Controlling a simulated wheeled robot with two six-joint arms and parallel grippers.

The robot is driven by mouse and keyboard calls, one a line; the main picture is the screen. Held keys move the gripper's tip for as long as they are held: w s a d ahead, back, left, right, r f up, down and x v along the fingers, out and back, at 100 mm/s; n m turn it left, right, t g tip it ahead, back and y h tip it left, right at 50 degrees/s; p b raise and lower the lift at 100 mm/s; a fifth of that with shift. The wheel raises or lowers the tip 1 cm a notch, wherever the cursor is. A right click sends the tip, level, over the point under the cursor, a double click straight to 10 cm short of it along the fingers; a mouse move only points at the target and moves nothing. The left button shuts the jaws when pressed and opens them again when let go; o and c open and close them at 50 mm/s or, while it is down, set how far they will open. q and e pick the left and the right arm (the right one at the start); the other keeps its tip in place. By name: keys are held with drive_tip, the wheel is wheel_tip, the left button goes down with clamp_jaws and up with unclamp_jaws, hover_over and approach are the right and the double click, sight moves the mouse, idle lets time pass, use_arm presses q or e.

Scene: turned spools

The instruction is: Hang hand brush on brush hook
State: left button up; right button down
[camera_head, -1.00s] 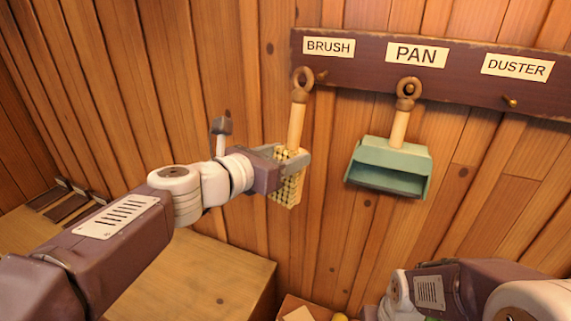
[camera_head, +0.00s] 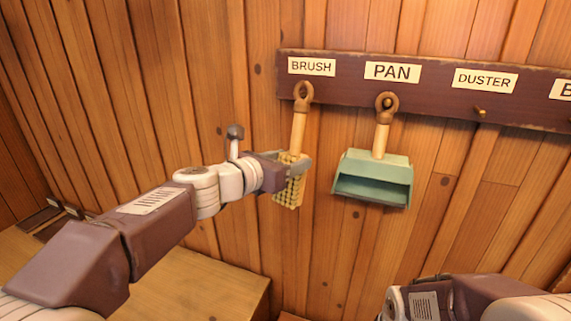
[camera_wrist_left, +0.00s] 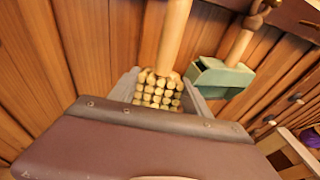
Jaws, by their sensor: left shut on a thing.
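The hand brush (camera_head: 298,133) has a pale wooden handle, a brown ring at the top and a block of cream bristles below. My left gripper (camera_head: 291,164) is shut on its bristle block and holds it nearly upright against the plank wall. The ring lies over the dark rail (camera_head: 345,92) just under the BRUSH label (camera_head: 312,66). The brush hook is not clearly visible; I cannot tell whether it passes through the ring. In the left wrist view the bristles (camera_wrist_left: 158,92) sit between the fingers, and the ring is out of frame. My right gripper is out of view.
A green dustpan (camera_head: 372,178) hangs under the PAN label, right of the brush. The peg under the DUSTER label (camera_head: 479,111) is bare. A wooden box top (camera_head: 205,285) is below my left arm. My right arm (camera_head: 450,298) is at lower right.

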sight(292, 156)
use_arm(q)
drive_tip(key=shift+w+d+f, duration=0.1)
drive_tip(key=shift+w, duration=1.1)
drive_tip(key=shift+w+d, duration=0.15)
drive_tip(key=shift+c, duration=0.8)
drive_tip(key=shift+w+d+f, duration=0.1)
clamp_jaws()
drive_tip(key=shift+w+d+f, duration=0.2)
drive_tip(key=shift+w+f, duration=0.2)
drive_tip(key=shift+w, duration=0.2)
drive_tip(key=shift+s, duration=0.15)
